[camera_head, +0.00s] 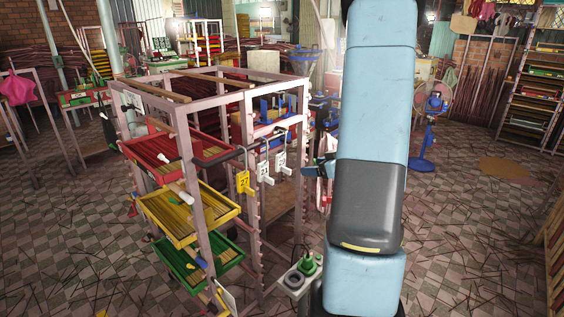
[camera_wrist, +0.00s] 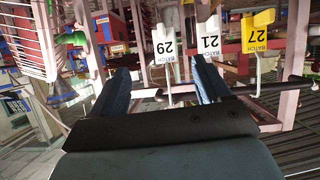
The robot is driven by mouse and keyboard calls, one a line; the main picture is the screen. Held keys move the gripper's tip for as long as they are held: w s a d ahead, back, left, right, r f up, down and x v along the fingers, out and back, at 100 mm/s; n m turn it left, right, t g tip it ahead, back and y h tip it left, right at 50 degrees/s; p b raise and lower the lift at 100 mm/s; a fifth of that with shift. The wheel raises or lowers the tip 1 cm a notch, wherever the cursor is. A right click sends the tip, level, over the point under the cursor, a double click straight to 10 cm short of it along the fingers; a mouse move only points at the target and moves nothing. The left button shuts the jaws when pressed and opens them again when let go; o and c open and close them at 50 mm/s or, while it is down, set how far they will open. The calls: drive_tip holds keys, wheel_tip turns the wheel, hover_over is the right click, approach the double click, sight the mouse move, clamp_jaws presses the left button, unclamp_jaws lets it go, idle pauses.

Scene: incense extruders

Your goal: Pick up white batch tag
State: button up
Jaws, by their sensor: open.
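Two white batch tags hang side by side from a dark bar on the rack. The one marked 21 (camera_head: 264,173) is in the middle and the one marked 29 (camera_head: 282,163) is at the right. A yellow tag marked 27 (camera_head: 243,182) hangs to their left. In the wrist view the picture is upside down: tag 29 (camera_wrist: 163,45) shows between the finger directions, tag 21 (camera_wrist: 209,42) is above the right fingertip, and the yellow tag is farther right. My gripper (camera_wrist: 161,72) is open, its blue fingers apart with nothing gripped. In the head view it is partly hidden by my arm.
The pinkish rack frame (camera_head: 250,210) holds a red tray (camera_head: 165,152), a yellow tray (camera_head: 200,236) and a green tray (camera_head: 225,268) of sticks. The dark bar (camera_wrist: 270,92) crosses the wrist view by the right finger. A blue fan (camera_head: 432,105) stands behind my arm.

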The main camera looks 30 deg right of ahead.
sight(288, 169)
drive_tip(key=x, duration=1.3)
drive_tip(key=shift+w+a+f, duration=0.15)
drive_tip(key=shift+a+f, duration=0.15)
drive_tip(key=shift+f, duration=0.05)
drive_tip(key=shift+c, duration=0.2)
drive_tip(key=c, duration=1.1)
drive_tip(key=shift+r, duration=0.15)
